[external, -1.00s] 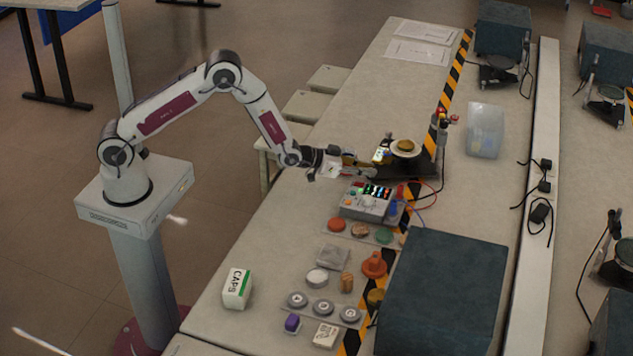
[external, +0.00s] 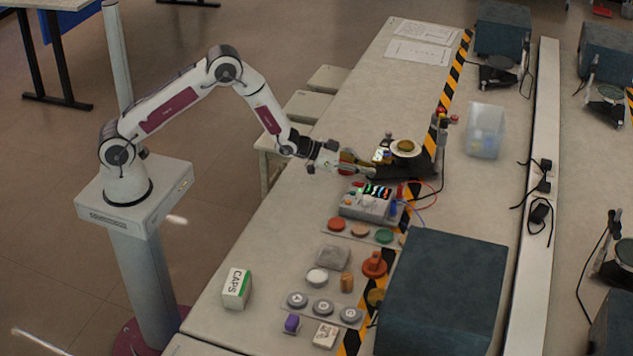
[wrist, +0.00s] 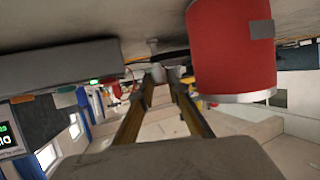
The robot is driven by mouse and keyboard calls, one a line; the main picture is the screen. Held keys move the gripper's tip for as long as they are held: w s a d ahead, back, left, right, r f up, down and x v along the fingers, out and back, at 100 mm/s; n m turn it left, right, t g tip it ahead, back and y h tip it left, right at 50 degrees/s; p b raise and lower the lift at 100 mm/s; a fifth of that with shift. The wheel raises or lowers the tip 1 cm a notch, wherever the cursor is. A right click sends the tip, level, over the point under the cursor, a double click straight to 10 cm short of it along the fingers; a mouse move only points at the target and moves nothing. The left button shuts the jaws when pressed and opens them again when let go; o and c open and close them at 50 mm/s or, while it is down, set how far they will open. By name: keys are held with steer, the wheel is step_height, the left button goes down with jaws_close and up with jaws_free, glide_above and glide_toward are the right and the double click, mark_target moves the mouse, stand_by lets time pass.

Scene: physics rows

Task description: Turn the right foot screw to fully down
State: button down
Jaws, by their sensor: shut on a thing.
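A dark balance-like apparatus (external: 395,168) with a round pan (external: 406,148) and a small lit display (external: 381,155) stands on the bench. My gripper (external: 356,165) reaches its left end from the robot side, low over the bench. In the wrist view my gripper (wrist: 166,76) has its two long fingers drawn together at the tips, around a small grey knob (wrist: 158,72). The knob appears to be the foot screw, and a short stem shows beside it. Its thread and height are too small to read. In the external view the screw is hidden by the gripper.
A red cylinder (wrist: 232,50) with a silver rim is close beside the fingers in the wrist view. A grey control box (external: 368,202) with wires sits in front of the apparatus. A large dark block (external: 440,290) fills the near right.

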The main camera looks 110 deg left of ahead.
steer(key=shift+r, duration=0.15)
stand_by(0.3)
steer(key=c, duration=1.9)
jaws_free()
steer(key=shift+w+d+n+g+y, duration=0.1)
steer(key=shift+d+n+g+y, duration=0.1)
steer(key=shift+n+g+y, duration=0.9)
